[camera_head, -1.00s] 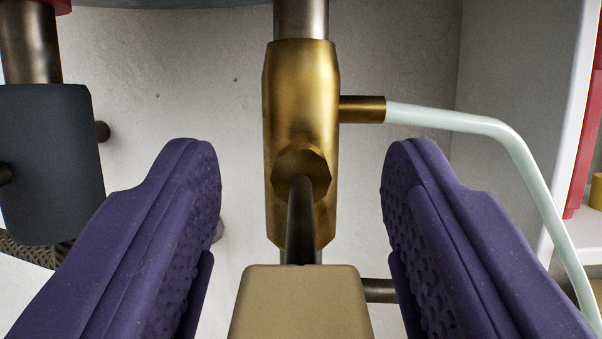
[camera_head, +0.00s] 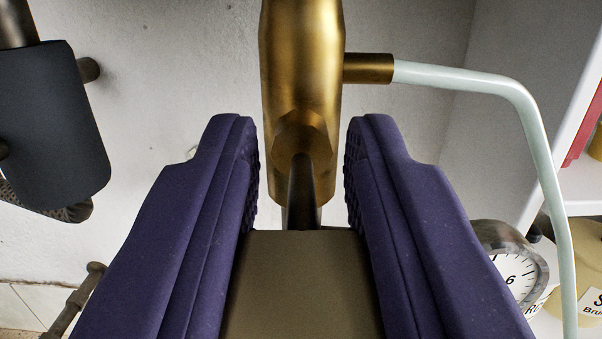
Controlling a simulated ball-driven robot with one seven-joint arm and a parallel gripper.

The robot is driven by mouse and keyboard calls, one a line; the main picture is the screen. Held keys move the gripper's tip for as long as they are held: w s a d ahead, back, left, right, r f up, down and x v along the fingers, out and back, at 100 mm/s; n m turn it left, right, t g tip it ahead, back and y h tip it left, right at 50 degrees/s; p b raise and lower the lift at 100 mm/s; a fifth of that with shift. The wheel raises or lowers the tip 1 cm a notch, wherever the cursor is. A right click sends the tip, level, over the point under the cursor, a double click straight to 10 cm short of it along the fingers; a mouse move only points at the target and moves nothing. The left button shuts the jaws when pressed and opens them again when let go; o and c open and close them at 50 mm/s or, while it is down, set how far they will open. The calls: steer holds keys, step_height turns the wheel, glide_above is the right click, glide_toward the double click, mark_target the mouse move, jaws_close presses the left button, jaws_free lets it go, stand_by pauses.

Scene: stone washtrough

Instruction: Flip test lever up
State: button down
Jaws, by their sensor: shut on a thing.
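The test lever has a flat tan handle (camera_head: 302,285) at the bottom middle and a dark curved stem (camera_head: 302,192). The stem joins a brass valve body (camera_head: 301,60) at a faceted hub. My gripper (camera_head: 302,165) has two purple padded fingers, one on each side of the handle. It is shut on the handle, whose sides meet the fingers' inner faces. The handle points toward the camera, with the stem running from it to the valve.
A pale tube (camera_head: 470,82) leaves the valve's brass side outlet (camera_head: 368,68) and bends down at right. A round dial gauge (camera_head: 512,265) sits close by my right finger. A dark grey block (camera_head: 50,125) hangs at left. A plain wall stands behind.

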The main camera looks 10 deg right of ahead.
steer(key=c, duration=0.9)
jaws_free()
steer(key=v, duration=0.7)
steer(key=shift+s+a, duration=0.15)
steer(key=shift+s, duration=0.25)
